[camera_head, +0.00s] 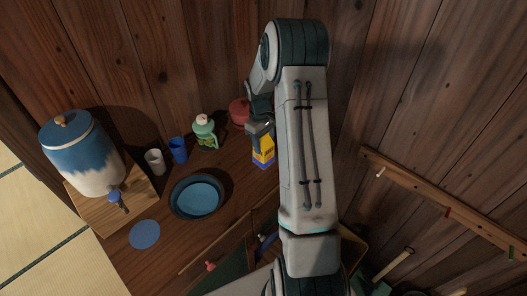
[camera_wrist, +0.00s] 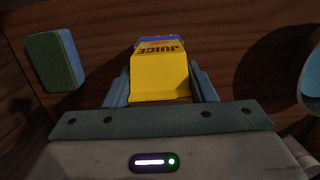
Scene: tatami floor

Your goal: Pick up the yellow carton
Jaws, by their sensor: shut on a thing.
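The yellow carton (camera_head: 263,152) has a blue lower part and stands on the wooden counter in the head view, partly hidden behind my arm. In the wrist view the yellow carton (camera_wrist: 160,75) shows its yellow face with the word "JUICE" and a blue band at its far end. My gripper (camera_wrist: 160,88) has one finger on each side of the carton and is shut on it. In the head view my gripper (camera_head: 262,130) is at the carton's upper end. I cannot tell whether the carton touches the counter.
A green sponge (camera_wrist: 55,61) lies beside the carton. A green bottle (camera_head: 204,133), a red object (camera_head: 240,112), a blue cup (camera_head: 178,150), a white cup (camera_head: 155,162) and a dark-rimmed blue bowl (camera_head: 174,207) are nearby. A large blue-and-white dispenser (camera_head: 82,160) stands at left.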

